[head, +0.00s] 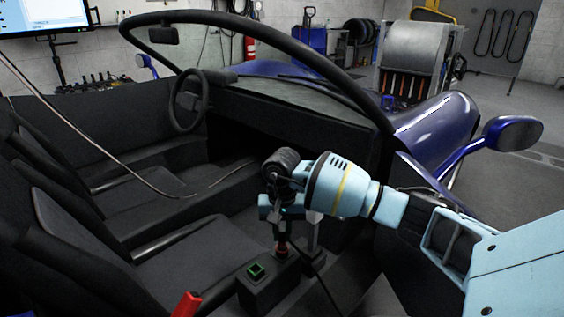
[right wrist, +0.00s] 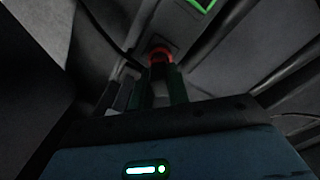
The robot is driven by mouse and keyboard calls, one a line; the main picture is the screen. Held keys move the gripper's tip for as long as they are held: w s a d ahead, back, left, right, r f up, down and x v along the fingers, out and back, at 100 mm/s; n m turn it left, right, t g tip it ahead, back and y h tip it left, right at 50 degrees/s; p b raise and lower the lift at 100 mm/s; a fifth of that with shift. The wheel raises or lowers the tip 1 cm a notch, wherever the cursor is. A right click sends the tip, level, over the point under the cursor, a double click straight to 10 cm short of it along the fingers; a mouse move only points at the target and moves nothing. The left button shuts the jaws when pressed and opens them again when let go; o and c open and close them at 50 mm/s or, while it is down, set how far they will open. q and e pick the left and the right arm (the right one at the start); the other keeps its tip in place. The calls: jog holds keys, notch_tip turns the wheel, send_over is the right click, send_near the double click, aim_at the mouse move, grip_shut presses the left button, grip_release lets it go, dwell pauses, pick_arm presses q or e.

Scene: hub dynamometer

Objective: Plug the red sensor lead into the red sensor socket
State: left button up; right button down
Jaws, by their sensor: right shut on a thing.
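My right gripper (head: 281,240) reaches down from the right over a dark box between the seats. It is shut on the red sensor lead, whose plug is mostly hidden between the fingers. A red part (head: 282,249) shows right at the fingertips, at the box top. In the right wrist view a red ring (right wrist: 160,54) sits just beyond the two fingers (right wrist: 162,85). I cannot tell whether this red is the plug's end or the red sensor socket's rim, nor whether the plug is seated. My left gripper is not in view.
A green-rimmed square socket (head: 256,270) is on the box (head: 262,293), left of the fingers. A red handle (head: 186,305) stands at the bottom. A dark cable (head: 325,287) runs down beside the box. Car seats (head: 85,232) and a steering wheel (head: 188,100) lie left.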

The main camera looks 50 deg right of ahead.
jog(key=shift+f+b, duration=0.35)
jog(key=shift+f, duration=0.3)
jog(key=c, duration=1.3)
grip_release()
jog(key=shift+o, duration=0.2)
jog(key=shift+r+p, duration=1.1)
jog(key=shift+r, duration=2.8)
